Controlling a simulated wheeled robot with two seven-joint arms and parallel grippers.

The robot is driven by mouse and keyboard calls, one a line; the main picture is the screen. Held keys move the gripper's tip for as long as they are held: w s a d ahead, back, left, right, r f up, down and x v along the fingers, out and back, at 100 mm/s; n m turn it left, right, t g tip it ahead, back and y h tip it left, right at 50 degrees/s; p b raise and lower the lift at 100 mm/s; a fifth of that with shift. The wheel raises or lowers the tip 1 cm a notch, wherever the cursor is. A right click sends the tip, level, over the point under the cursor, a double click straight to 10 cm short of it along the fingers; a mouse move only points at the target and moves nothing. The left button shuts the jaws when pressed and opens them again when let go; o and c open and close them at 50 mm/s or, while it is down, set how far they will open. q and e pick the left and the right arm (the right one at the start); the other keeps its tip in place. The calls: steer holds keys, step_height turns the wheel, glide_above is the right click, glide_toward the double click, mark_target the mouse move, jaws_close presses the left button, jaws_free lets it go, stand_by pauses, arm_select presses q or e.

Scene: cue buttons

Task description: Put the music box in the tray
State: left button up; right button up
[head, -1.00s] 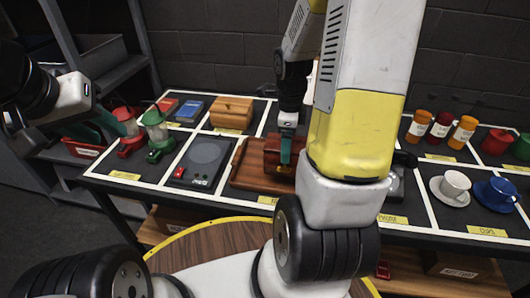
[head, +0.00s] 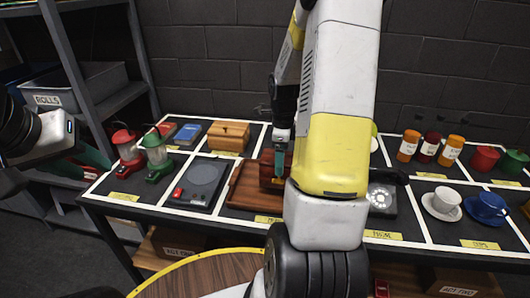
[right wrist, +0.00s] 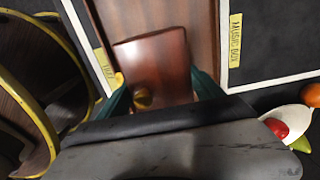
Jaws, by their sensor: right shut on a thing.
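The music box (head: 268,170) is a small reddish-brown wooden box, partly hidden by my right arm. In the right wrist view the music box (right wrist: 158,58) shows a gold knob on its near face, between the two teal fingers. My right gripper (right wrist: 163,92) is shut on it; it also shows in the head view (head: 279,164). The box is over the brown wooden tray (head: 243,190); I cannot tell whether it touches the tray floor.
A black telephone (head: 382,198), cups (head: 443,203) and bottles (head: 428,148) stand to the right. White strips divide the black table.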

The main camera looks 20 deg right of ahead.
steer(key=shift+w+d+f, duration=0.1)
steer(key=shift+w+d, duration=0.25)
steer(key=shift+w, duration=0.2)
steer(key=shift+w+d+f, duration=0.1)
steer(key=shift+w+d, duration=0.25)
steer(key=shift+w, duration=0.2)
steer(key=shift+f, duration=1.65)
steer(key=shift+f, duration=0.1)
steer(key=o, duration=2.1)
